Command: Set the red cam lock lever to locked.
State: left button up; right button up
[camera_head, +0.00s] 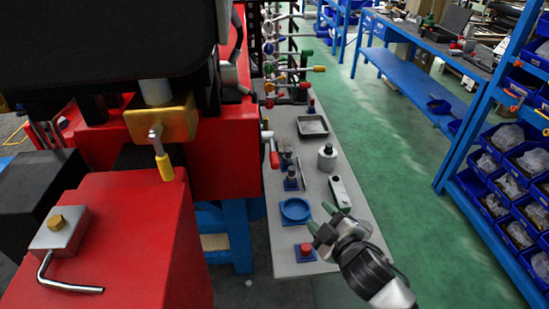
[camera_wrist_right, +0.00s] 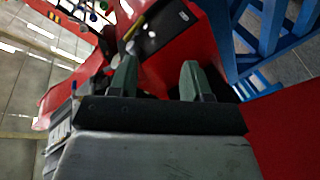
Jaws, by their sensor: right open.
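A lever with a red handle (camera_head: 274,158) and a pale metal hub hangs on the right side of the red machine body, in the middle of the head view. Its handle points steeply downward. My right gripper (camera_head: 318,217) is in front of it and to the right, over the grey bench, open with nothing between its fingers. The fingers point toward the upper left, apart from the lever. In the right wrist view the open fingers (camera_wrist_right: 158,80) show before red and blue structure; I cannot make out the red lever there. My left gripper is not in view.
The grey bench (camera_head: 276,242) carries a blue round dish (camera_head: 296,221), a red button block (camera_head: 305,249), a metal cylinder (camera_head: 327,158) and a dark tray (camera_head: 312,125). A yellow-handled lever (camera_head: 164,163) hangs at left. Green floor (camera_head: 400,160) lies clear at right.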

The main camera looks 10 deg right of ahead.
aim_at(274, 161)
jog(key=w+a+r+n+y+p, duration=0.1)
jog(key=w+a+r+n+y, duration=0.1)
jog(key=w+a+n+y, duration=0.1)
jog(key=w+a+r+n+g+y, duration=0.1)
jog(key=w+a+r+n+y, duration=0.2)
jog(key=w+n, duration=0.1)
jog(key=w+a+r+n+y+p, duration=0.1)
jog(key=w+a+r+n+y, duration=0.1)
jog(key=w+a+n+y, duration=0.1)
jog(key=shift+w+r+n+p, duration=0.35)
jog(key=shift+w+n, duration=0.45)
jog(key=shift+n, duration=0.4)
jog(key=shift+w+a, duration=0.3)
grip_shut()
